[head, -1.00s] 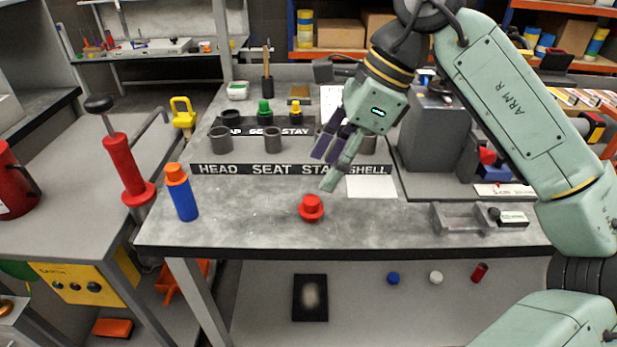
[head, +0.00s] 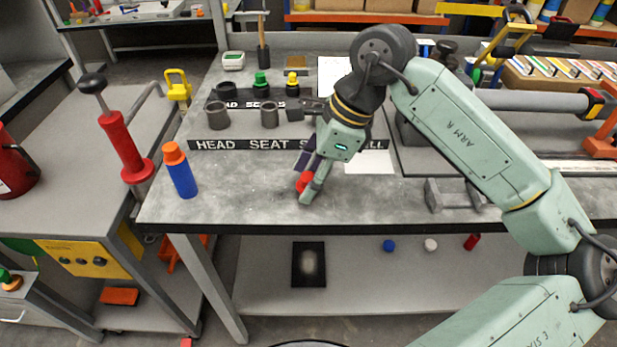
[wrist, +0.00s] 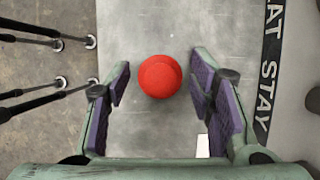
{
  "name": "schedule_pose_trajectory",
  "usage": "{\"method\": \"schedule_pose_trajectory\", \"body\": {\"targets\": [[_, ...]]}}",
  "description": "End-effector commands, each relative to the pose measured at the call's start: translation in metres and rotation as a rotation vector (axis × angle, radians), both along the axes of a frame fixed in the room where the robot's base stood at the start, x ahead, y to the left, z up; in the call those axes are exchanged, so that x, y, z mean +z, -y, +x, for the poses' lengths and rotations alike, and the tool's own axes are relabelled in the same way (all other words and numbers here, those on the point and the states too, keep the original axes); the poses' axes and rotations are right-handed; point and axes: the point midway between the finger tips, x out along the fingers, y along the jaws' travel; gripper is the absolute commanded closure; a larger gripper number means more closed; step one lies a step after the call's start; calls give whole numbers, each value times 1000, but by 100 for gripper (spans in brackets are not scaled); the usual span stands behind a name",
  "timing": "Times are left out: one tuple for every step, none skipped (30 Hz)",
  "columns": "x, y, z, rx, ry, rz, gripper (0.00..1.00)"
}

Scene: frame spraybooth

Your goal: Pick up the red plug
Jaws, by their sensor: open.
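The red plug (head: 304,182) stands on the grey bench top near its front edge, partly hidden behind a finger in the head view. In the wrist view the red plug (wrist: 160,76) shows from above as a round red top. My gripper (head: 306,180) points down at it in the head view. In the wrist view my gripper (wrist: 160,95) is open, with its purple-padded fingers on either side of the plug and a gap on both sides. The plug sits between the fingers, toward their tips.
A blue bottle with an orange cap (head: 180,170) stands to the left on the bench. A white sheet (head: 370,162) and a grey bracket (head: 455,194) are to the right.

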Motion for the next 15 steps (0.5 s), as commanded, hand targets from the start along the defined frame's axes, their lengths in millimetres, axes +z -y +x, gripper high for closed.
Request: {"method": "schedule_pose_trajectory", "body": {"targets": [[-2,-1,0,0,0,1,51],[-4,-2,0,0,0,1,51],[-5,-2,0,0,0,1,51],[-5,-2,0,0,0,1,51],[-5,-2,0,0,0,1,51],[-5,-2,0,0,0,1,51],[-5,-2,0,0,0,1,51],[-5,-2,0,0,0,1,51],[-5,-2,0,0,0,1,53],[-5,-2,0,0,0,1,55],[-5,-2,0,0,0,1,57],[-5,-2,0,0,0,1,60],[-5,-2,0,0,0,1,62],[-5,-2,0,0,0,1,64],[-5,-2,0,0,0,1,66]]}}
